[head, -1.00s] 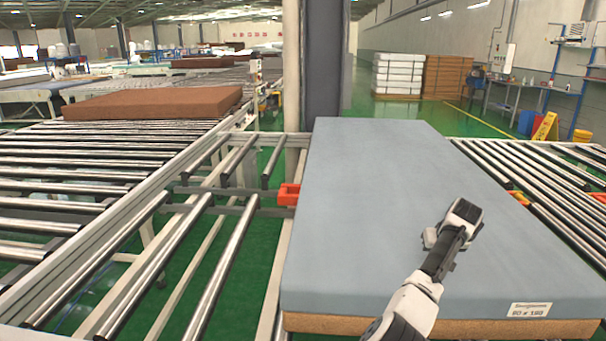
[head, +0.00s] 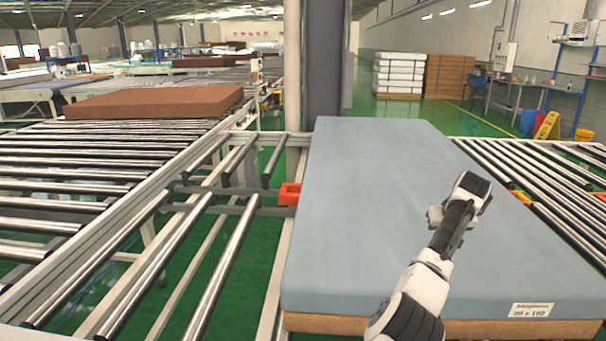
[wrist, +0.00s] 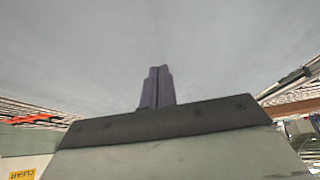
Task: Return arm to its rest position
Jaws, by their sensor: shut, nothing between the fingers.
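My gripper (wrist: 157,87) shows in the wrist view with its two dark fingers together and nothing between them. A broad grey-blue surface, which looks like the mattress top, fills the upper part of that view beyond the fingertips. In the head view my bent arm stands in front of the blue-grey mattress (head: 375,190) and hides part of its right side. The fingers cannot be made out clearly there. The mattress lies flat, with a brown lower layer and a white label (head: 531,310) at its near right corner.
Roller conveyors lie to the left (head: 80,175) and right (head: 530,180) of the mattress. A brown mattress (head: 155,102) lies on the left conveyor. A dark column (head: 324,70) stands behind. An orange part (head: 289,194) sits at the mattress's left edge.

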